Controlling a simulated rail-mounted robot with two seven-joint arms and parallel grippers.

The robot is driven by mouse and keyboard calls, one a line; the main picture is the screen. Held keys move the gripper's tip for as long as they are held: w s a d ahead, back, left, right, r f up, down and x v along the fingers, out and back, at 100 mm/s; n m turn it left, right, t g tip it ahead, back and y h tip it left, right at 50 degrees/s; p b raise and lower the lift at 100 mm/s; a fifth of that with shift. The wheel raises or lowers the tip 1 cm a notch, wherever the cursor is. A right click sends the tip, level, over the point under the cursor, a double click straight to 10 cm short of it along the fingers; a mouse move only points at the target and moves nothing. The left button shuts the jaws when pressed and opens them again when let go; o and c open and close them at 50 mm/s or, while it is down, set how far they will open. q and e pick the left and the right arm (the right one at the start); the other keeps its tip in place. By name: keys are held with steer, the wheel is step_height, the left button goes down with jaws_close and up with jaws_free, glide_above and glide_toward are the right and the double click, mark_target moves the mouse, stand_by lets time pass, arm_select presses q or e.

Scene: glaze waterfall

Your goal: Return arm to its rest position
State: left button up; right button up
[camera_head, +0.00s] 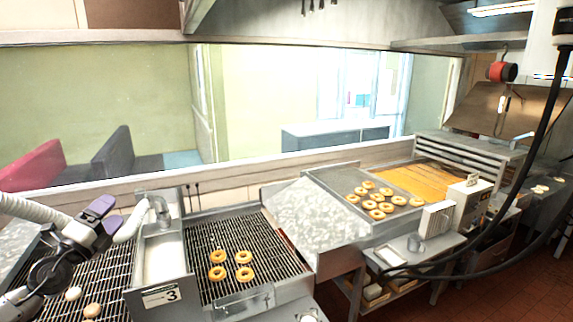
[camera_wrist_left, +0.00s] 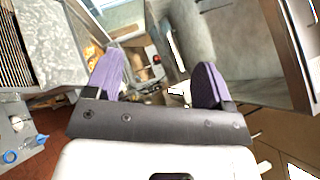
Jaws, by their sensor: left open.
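My left gripper (camera_head: 108,214) is at the left of the head view, raised beside the glaze trough (camera_head: 163,262) with its white arm coming in from the left. Its purple fingers are apart, and nothing shows between them. The left wrist view shows the same open gripper (camera_wrist_left: 158,82), with the room beyond it. My right gripper is not in view.
Several glazed rings (camera_head: 217,257) lie on the wire rack (camera_head: 205,225) right of the trough. More rings (camera_head: 377,214) sit by the fryer (camera_head: 415,180). Pale round pieces (camera_head: 92,310) lie on the left rack (camera_head: 115,275). A black hose (camera_head: 520,190) hangs at right.

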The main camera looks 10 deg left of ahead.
arm_select(q)
steer(key=s+d+r+n+y, duration=0.5)
steer(key=n+y, duration=0.9)
steer(key=n, duration=0.1)
steer(key=s+d+f+n+g+h+p, duration=0.1)
steer(key=s+d+f+g+h, duration=0.2)
steer(key=s+d+f, duration=0.4)
steer(key=s+d+f+n+g+h+p, duration=0.1)
steer(key=s+d+f+n+g+h, duration=0.2)
steer(key=f, duration=0.6)
steer(key=s+d+f+g+h+p, duration=0.1)
steer(key=s+d+f+g+h, duration=0.3)
steer(key=d+f, duration=0.35)
steer(key=s+d+f+n+g+p, duration=0.1)
steer(key=s+f+g, duration=0.3)
steer(key=s+f, duration=0.5)
steer(key=s+d+f+n+g+h+p, duration=0.1)
steer(key=s+d+f+g+p, duration=0.1)
steer(key=s+f, duration=0.8)
steer(key=s+d+g, duration=0.1)
steer(key=s+g, duration=0.1)
steer(key=s, duration=0.4)
steer(key=shift+s+d+n, duration=0.3)
steer(key=shift+s, duration=0.1)
